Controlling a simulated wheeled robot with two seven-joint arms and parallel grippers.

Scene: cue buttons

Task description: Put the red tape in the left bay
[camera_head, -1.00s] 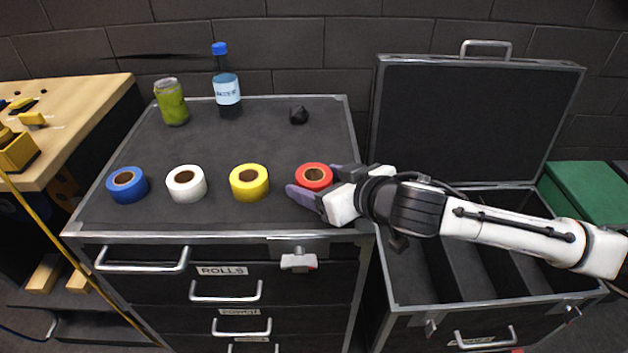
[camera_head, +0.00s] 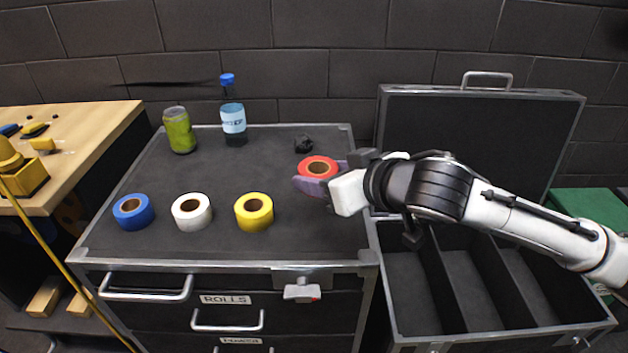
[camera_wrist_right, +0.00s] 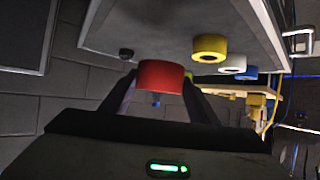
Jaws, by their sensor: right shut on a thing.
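The red tape (camera_head: 318,165) is held between the fingers of my right gripper (camera_head: 322,178), which is shut on it. It appears raised above the cabinet top, near its right side. In the right wrist view the red tape (camera_wrist_right: 161,76) sits between the two dark fingers. The open case (camera_head: 495,335) stands to the right of the cabinet, with long bays side by side. The left bay (camera_head: 408,290) looks empty; my right arm covers the back of the bays. My left gripper is not in view.
Blue tape (camera_head: 133,211), white tape (camera_head: 192,211) and yellow tape (camera_head: 254,212) lie in a row on the cabinet top (camera_head: 180,245). A green can (camera_head: 179,131), a bottle (camera_head: 233,118) and a small dark lump (camera_head: 304,145) stand behind. The case lid (camera_head: 440,120) is upright.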

